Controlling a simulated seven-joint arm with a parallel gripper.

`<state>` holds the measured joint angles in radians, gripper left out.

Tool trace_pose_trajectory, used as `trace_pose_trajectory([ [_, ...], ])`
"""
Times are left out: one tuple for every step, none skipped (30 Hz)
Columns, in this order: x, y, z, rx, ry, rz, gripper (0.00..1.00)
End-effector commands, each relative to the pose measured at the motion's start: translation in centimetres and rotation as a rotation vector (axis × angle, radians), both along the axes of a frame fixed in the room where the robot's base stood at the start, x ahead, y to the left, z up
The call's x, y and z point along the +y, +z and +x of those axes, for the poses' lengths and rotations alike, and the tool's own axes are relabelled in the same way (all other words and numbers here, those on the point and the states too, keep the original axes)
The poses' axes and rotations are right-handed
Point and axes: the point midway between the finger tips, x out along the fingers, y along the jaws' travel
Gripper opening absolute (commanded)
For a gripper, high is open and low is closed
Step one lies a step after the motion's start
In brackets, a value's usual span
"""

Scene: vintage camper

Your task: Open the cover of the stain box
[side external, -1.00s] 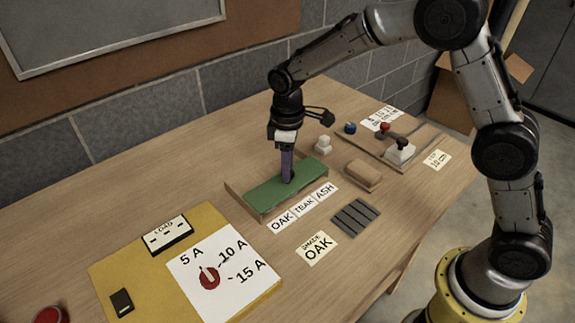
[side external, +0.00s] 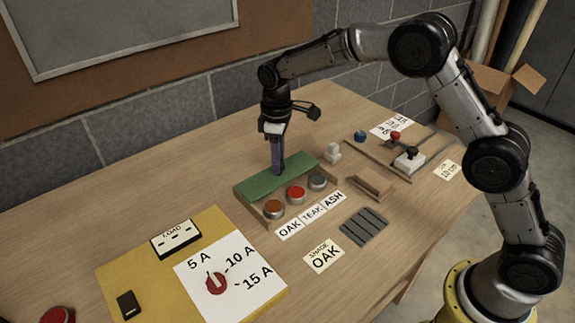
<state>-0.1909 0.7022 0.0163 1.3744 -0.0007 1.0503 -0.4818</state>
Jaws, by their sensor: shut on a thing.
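The stain box (side external: 254,213) stands on the table with its green cover (side external: 262,186) slid toward the back, so the front part of the box is uncovered. Three round pots show in the uncovered part: an orange-brown one (side external: 273,209), a red one (side external: 296,194) and a grey one (side external: 317,180). The labels OAK, TEAK and ASH (side external: 312,214) lie in front of them. My gripper (side external: 277,170) points down at the cover's front edge, near its middle. It is shut, and its tips meet the cover; the grip itself is too small to see clearly.
A yellow board with a dial (side external: 215,284) is at the left front. A card reading SHADE OAK (side external: 323,254), dark strips (side external: 363,227) and a tan block (side external: 373,183) lie to the right. A small white object (side external: 333,152) stands close behind the box's right end.

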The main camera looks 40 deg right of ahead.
Motion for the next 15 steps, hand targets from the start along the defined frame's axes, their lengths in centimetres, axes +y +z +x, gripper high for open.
trace_pose_trajectory([
  [0.06, 0.16, 0.46, -0.007, 0.0, 0.003, 0.0],
  [0.07, 0.17, 0.6, -0.007, 0.0, 0.003, 0.0],
  [0.06, 0.17, 0.7, -0.007, 0.0, 0.003, 0.0],
  [0.06, 0.16, 0.73, -0.007, 0.0, 0.003, 0.0],
  [0.06, 0.16, 0.75, -0.007, 0.0, 0.003, 0.0],
  [0.05, 0.16, 0.75, -0.007, 0.0, 0.003, 0.0],
  [0.06, 0.17, 0.75, -0.007, 0.0, 0.003, 0.0],
  [0.06, 0.17, 0.75, -0.007, 0.0, 0.003, 0.0],
  [0.05, 0.17, 0.74, -0.007, 0.0, 0.003, 0.0],
  [0.05, 0.17, 0.74, -0.007, 0.0, 0.003, 0.0],
  [0.05, 0.18, 0.74, -0.007, 0.0, 0.003, 0.0],
  [0.06, 0.18, 0.75, -0.007, 0.0, 0.003, 0.0],
  [0.05, 0.18, 0.74, -0.008, 0.0, 0.003, 0.42],
  [0.06, 0.18, 0.73, -0.008, 0.0, 0.003, 0.48],
  [0.05, 0.17, 0.73, -0.007, 0.0, 0.003, 0.55],
])
